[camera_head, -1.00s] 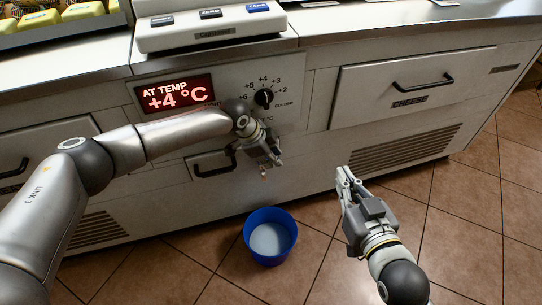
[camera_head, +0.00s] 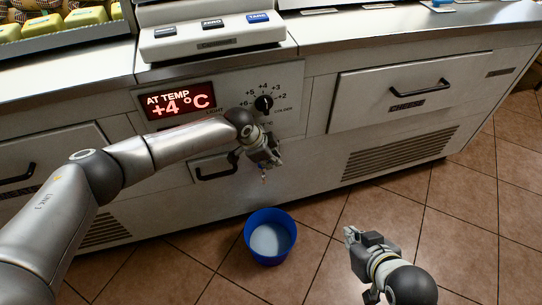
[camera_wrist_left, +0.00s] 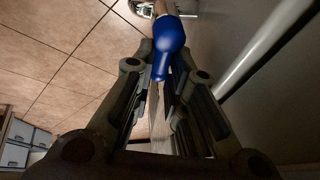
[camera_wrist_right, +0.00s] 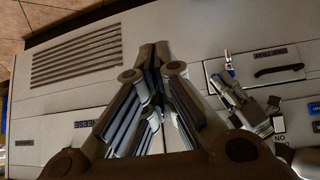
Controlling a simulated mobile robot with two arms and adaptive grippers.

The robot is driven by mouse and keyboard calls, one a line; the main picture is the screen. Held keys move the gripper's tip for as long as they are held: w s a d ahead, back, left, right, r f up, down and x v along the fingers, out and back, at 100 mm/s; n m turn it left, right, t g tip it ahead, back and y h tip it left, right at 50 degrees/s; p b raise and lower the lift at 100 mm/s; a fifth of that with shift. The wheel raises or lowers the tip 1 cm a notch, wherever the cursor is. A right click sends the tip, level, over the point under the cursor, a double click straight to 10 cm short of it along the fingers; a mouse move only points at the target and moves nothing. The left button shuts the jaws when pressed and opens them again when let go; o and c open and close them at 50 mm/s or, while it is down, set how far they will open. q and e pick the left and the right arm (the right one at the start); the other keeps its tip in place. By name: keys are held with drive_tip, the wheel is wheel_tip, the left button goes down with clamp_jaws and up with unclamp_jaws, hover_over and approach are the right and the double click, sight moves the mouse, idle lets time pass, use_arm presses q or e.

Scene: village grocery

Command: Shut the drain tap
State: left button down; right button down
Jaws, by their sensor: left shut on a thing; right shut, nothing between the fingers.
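The drain tap shows in the head view as a small coppery tip (camera_head: 264,178) below my left gripper (camera_head: 270,162), low on the cabinet front. In the left wrist view its blue lever (camera_wrist_left: 168,45) lies between the fingertips of my left gripper (camera_wrist_left: 160,80), which is shut on it. The lever's exact angle is hard to tell. The tap also shows small in the right wrist view (camera_wrist_right: 229,64). A blue bucket (camera_head: 249,236) with pale liquid stands on the floor below. My right gripper (camera_head: 351,236) is shut and empty, to the right of the bucket; it also shows in the right wrist view (camera_wrist_right: 155,46).
The cabinet front has a lit temperature display (camera_head: 180,101), a dial (camera_head: 264,103), a drawer handle (camera_head: 213,174) left of the tap and a cheese drawer (camera_head: 410,92) at right. A scale (camera_head: 211,33) stands on the counter. The tiled floor (camera_head: 460,225) at right is clear.

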use_arm(q)
drive_tip(key=shift+w+a+n+p, duration=0.1)
drive_tip(key=shift+w+n+p, duration=0.05)
drive_tip(key=shift+n+p, duration=0.65)
use_arm(e)
drive_tip(key=s+d+f+g, duration=0.1)
drive_tip(key=s+g, duration=0.1)
drive_tip(key=s, duration=0.2)
drive_tip(key=s+d+f+g+h, duration=0.1)
drive_tip(key=s+g, duration=0.1)
drive_tip(key=s, duration=0.2)
drive_tip(key=shift+s+d+f+g, duration=0.3)
drive_tip(key=shift+d, duration=0.05)
use_arm(q)
drive_tip(key=c, duration=1.7)
unclamp_jaws()
drive_tip(key=shift+r, duration=0.1)
drive_tip(key=v, duration=1.1)
drive_tip(key=shift+s+r, duration=0.35)
drive_tip(key=shift+s, duration=0.05)
drive_tip(key=shift+f, duration=0.1)
